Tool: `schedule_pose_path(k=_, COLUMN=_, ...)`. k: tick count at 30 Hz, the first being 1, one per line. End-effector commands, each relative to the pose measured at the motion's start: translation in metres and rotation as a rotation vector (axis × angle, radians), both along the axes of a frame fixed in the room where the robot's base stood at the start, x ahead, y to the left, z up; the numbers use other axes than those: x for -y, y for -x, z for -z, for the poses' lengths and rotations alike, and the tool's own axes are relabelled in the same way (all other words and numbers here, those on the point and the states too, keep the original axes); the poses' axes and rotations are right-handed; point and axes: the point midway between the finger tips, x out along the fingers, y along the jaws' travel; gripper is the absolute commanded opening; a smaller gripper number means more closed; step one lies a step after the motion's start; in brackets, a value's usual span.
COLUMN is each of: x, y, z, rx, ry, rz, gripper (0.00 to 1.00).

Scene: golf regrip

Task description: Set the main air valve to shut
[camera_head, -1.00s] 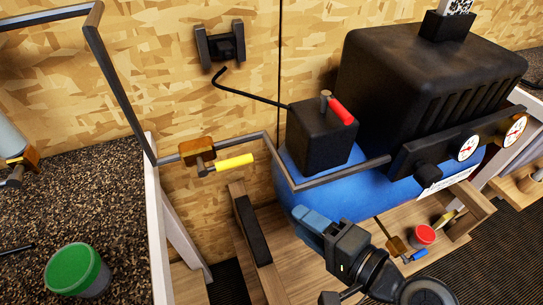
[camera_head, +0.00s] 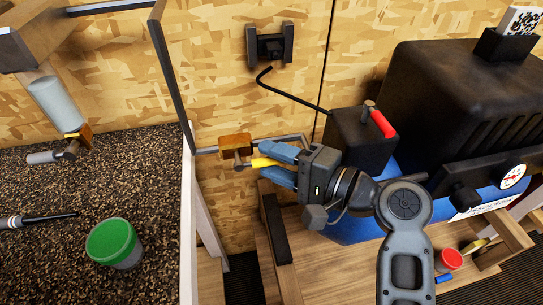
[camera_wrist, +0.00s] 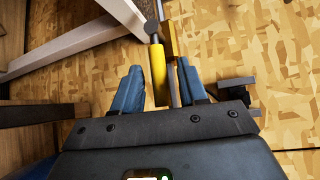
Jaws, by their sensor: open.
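The valve has a brass body (camera_head: 235,146) on a grey pipe against the chipboard wall. Its yellow handle (camera_head: 262,162) points right, roughly along the pipe. My gripper (camera_head: 272,164) is open, its blue fingers reaching left around the handle's outer end. In the wrist view, the yellow handle (camera_wrist: 158,75) lies between the two spread fingers, nearer the left one, with a gap on each side. The pipe (camera_wrist: 175,85) runs beside the handle, also between the fingers. In the head view my fingers hide part of the handle and pipe.
A black box with a red lever (camera_head: 382,123) stands on the blue tank (camera_head: 350,230) at right. A dark bench (camera_head: 60,190) at left holds a green-lidded cup (camera_head: 112,240).

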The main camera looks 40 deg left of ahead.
Motion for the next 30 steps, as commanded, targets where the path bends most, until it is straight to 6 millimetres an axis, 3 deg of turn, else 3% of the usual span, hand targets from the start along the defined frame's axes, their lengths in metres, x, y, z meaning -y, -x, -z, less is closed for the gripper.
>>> schedule_pose_path(k=11, x=-0.0084, y=0.0011, z=0.0017, rx=0.0, ry=0.0, rz=0.001, gripper=0.42)
schedule_pose_path(k=24, x=-0.008, y=0.0009, z=0.0018, rx=0.0, ry=0.001, rz=0.001, gripper=0.02)
schedule_pose_path(k=30, x=-0.0079, y=0.0008, z=0.0019, rx=0.0, ry=0.001, rz=0.001, gripper=0.0)
